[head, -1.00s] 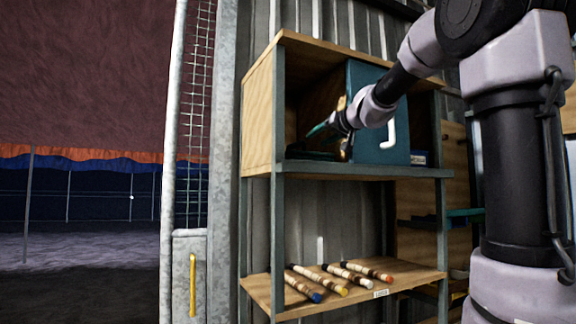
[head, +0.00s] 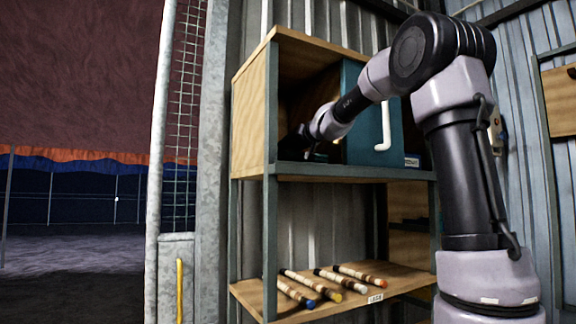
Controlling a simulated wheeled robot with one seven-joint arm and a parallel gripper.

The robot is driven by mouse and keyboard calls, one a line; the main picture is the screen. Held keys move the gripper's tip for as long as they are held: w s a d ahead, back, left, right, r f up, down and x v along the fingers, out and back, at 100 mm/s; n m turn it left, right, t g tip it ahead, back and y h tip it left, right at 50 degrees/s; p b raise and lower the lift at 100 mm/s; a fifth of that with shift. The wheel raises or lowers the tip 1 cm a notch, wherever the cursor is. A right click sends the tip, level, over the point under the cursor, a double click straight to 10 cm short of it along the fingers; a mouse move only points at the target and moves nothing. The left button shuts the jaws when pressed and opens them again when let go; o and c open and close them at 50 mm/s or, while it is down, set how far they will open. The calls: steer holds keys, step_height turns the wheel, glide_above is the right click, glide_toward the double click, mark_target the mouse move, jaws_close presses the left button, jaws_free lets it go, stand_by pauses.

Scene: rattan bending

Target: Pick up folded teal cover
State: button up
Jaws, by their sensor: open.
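My arm reaches into the dark upper compartment of the shelf unit, left of a teal door panel (head: 358,130) with a white handle. My gripper (head: 296,138) is inside that compartment, low and near its left side. It is small and dark there, partly hidden by my wrist and the shadow, and it is open. I cannot make out the folded teal cover in this view; the compartment floor around the gripper is too dark.
The wooden compartment side (head: 251,118) and a grey-green front post (head: 271,115) stand close left of my gripper. Several rods (head: 325,285) with coloured ends lie on the lower shelf (head: 400,278). A mesh gate (head: 185,110) stands further left.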

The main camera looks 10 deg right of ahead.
steer(key=shift+w+a+f, duration=0.15)
steer(key=shift+w+a, duration=0.05)
steer(key=shift+w, duration=0.5)
jaws_close()
stand_by(0.9)
